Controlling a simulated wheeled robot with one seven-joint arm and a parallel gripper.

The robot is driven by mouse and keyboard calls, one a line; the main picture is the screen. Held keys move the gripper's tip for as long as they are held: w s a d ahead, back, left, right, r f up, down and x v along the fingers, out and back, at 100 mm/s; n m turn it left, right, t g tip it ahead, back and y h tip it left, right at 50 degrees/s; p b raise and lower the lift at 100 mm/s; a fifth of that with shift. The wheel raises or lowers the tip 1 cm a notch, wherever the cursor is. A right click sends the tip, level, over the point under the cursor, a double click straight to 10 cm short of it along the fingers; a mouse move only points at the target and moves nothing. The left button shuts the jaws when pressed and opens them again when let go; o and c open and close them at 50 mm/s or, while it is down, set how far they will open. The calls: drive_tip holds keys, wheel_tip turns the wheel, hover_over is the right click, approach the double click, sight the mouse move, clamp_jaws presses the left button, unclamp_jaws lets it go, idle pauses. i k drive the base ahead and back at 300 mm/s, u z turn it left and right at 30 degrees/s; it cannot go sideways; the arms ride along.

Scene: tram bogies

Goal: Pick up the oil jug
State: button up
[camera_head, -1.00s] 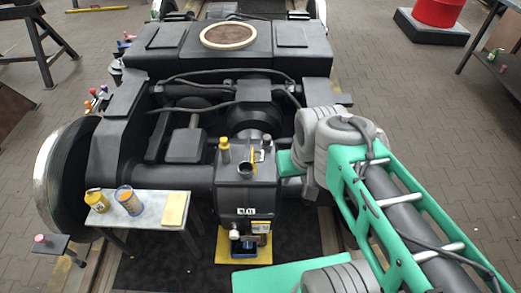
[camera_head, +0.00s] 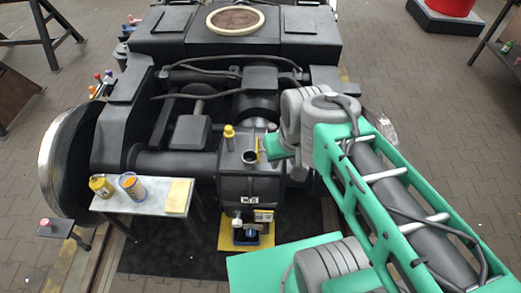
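Two containers stand at the left of a small grey table: a yellow can (camera_head: 101,187) and a clear, handled-looking vessel (camera_head: 132,186) with orange-yellow contents and a blue band. Which one is the oil jug I cannot tell for certain; the clear vessel looks more like a jug. Both stand upright and apart from my arm, which reaches in from the right. My gripper's fingers do not show; the arm's far end is a green part at the right of the dark gearbox.
The small table (camera_head: 150,203) also holds a flat yellow pad (camera_head: 178,196). The dark gearbox (camera_head: 248,185) has a yellow-capped bottle (camera_head: 229,137) and an open filler neck (camera_head: 249,157) on top. The wheel (camera_head: 68,165) stands left.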

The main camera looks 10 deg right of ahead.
sight(129, 182)
drive_tip(key=u, duration=1.4)
drive_tip(key=k, duration=0.15)
drive_tip(key=u, duration=1.15)
drive_tip(key=i, duration=1.25)
drive_tip(key=u, duration=0.25)
